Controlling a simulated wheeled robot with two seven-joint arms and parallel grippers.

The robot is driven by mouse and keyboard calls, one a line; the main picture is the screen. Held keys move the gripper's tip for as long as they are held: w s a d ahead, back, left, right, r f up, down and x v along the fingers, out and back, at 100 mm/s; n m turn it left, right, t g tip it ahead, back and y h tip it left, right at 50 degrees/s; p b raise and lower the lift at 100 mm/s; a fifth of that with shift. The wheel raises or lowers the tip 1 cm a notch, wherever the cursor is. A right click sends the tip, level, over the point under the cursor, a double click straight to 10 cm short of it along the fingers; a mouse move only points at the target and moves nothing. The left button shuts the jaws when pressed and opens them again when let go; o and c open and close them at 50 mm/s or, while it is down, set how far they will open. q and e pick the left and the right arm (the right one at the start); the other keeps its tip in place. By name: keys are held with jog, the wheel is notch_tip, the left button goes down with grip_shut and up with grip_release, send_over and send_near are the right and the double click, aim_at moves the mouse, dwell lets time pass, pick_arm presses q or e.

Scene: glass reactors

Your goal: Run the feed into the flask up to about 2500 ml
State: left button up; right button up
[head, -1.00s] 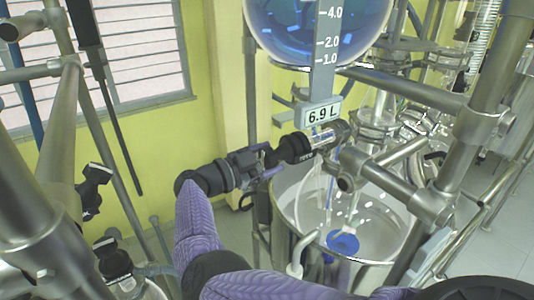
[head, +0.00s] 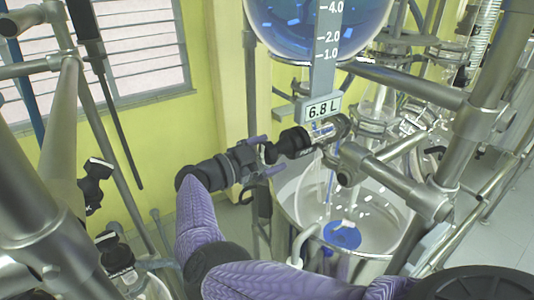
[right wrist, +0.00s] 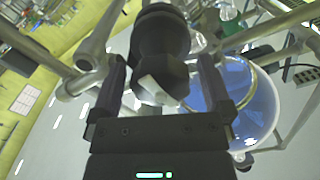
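The glass feed vessel (head: 285,28) holds blue liquid at the top of the head view. Its scale strip (head: 327,45) is marked in litres, and the readout (head: 320,110) says 6.8 L. Below it is a black valve knob (head: 295,143) on a glass tube. My right gripper (head: 266,155) is open at the knob's left end, its purple fingers spread. In the right wrist view the knob (right wrist: 160,55), with a pale marker, lies between the fingers with gaps on both sides. Glass and a blue round patch (head: 342,236) show below; the flask's level cannot be read. My left gripper is out of view.
A steel pot (head: 290,222) stands under the valve. Steel frame tubes (head: 410,82) cross close to the right of the knob, and thick posts (head: 478,125) stand further right. More tubing is at the left. A yellow wall with a shuttered window (head: 140,45) is behind.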

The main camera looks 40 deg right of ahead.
aim_at(262, 158)
jog(key=a, duration=0.1)
jog(key=a+b, duration=0.2)
jog(key=a, duration=0.1)
jog(key=shift+w+f, duration=0.3)
jog(key=a, duration=0.6)
jog(key=shift+w+r+b, duration=0.3)
jog(key=shift+b, duration=0.05)
jog(key=shift+d, duration=0.1)
dwell(6.2)
